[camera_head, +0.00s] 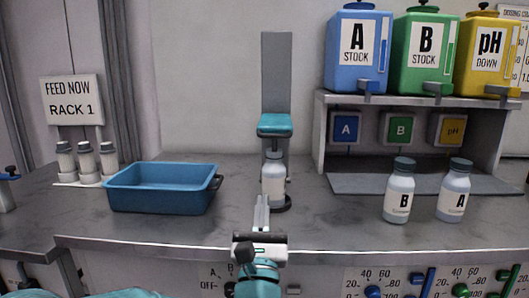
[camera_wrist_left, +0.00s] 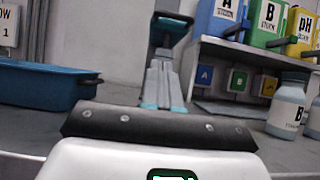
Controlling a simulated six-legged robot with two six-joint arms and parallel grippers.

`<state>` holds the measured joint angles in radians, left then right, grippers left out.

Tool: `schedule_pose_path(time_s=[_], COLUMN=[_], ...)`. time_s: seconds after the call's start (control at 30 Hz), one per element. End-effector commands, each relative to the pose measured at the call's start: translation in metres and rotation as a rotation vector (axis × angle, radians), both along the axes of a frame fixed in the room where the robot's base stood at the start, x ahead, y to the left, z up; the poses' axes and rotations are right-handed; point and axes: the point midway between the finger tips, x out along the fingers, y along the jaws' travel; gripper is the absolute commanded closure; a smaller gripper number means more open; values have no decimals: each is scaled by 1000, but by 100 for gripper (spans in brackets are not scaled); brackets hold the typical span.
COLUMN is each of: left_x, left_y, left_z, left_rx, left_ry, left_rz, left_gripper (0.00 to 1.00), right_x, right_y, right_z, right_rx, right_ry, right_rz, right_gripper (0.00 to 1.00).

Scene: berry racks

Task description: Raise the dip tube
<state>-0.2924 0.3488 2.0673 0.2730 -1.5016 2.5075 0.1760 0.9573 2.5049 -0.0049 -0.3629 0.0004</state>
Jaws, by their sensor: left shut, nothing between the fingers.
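A grey upright post (camera_head: 277,75) stands at the back of the bench with a teal carriage (camera_head: 275,124) partway up it. A small white bottle (camera_head: 273,178) stands on a dark round base directly below the carriage. A dark piece joins the carriage to the bottle top; I cannot make out the dip tube itself. My left gripper (camera_head: 262,203) is shut and empty, in front of the bottle's lower part in the head view. In the left wrist view its fingers (camera_wrist_left: 161,66) point at the carriage's underside (camera_wrist_left: 170,30) and hide the bottle. My right gripper is out of view.
A blue tray (camera_head: 160,205) sits to the left, beside several capped vials (camera_head: 87,160). Bottles B (camera_head: 398,195) and A (camera_head: 453,193) stand to the right before a shelf (camera_head: 420,98) with stock jugs. The bench front edge lies below my gripper.

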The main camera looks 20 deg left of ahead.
Motion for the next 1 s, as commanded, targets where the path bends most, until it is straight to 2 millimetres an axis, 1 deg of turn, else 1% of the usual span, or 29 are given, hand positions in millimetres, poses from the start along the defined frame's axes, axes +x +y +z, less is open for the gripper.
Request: schedule_pose_path(time_s=[0.2,0.43,0.5,0.63,0.8,1.0], left_x=[37,78,78,81,83,83], left_y=[12,24,23,24,25,25], left_z=[26,51,65,79,86,87], left_rx=[0,0,0,0,1,1], left_ry=[-2,-2,-3,-1,0,0], left_rz=[3,2,0,0,-1,-1], left_gripper=[100,100,100,100,100,100], right_x=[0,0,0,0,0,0], right_y=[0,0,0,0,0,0], right_z=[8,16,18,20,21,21], right_rx=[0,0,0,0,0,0], right_ry=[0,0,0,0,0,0], right_rz=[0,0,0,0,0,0], right_gripper=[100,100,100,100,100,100])
